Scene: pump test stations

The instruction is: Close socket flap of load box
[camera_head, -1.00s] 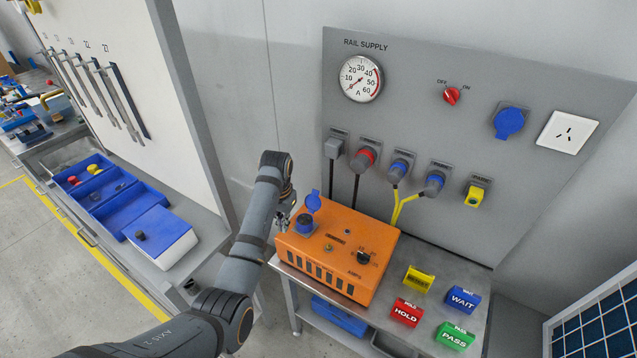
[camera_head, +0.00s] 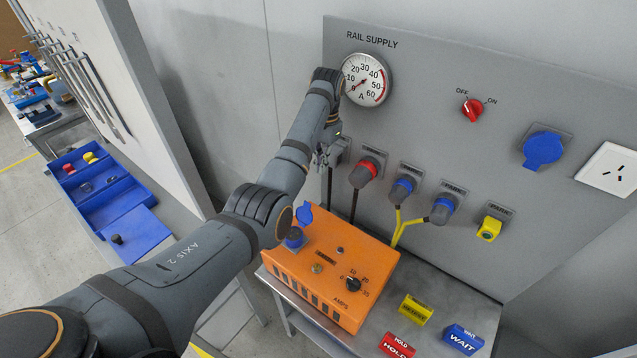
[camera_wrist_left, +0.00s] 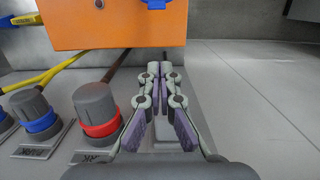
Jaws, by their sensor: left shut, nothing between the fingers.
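The orange load box (camera_head: 333,265) stands on the metal bench. It also shows at the top of the left wrist view (camera_wrist_left: 115,22). Its round blue socket flap (camera_head: 304,214) stands up, open, behind the dark socket (camera_head: 294,238) with a blue ring. In the left wrist view only a bit of blue (camera_wrist_left: 157,4) shows at the top edge, cut off. My left gripper (camera_head: 320,160) is up at the wall panel, by the grey plug, above and apart from the flap. Its fingers (camera_wrist_left: 160,69) are together and empty. My right gripper is out of view.
The panel carries a grey plug (camera_head: 341,151), a red-collared plug (camera_head: 364,173) and blue-collared plugs (camera_head: 402,190) with cables. A gauge (camera_head: 366,80) is above. Yellow (camera_head: 415,310), red (camera_head: 397,345) and blue (camera_head: 463,339) blocks lie on the bench, right of the box.

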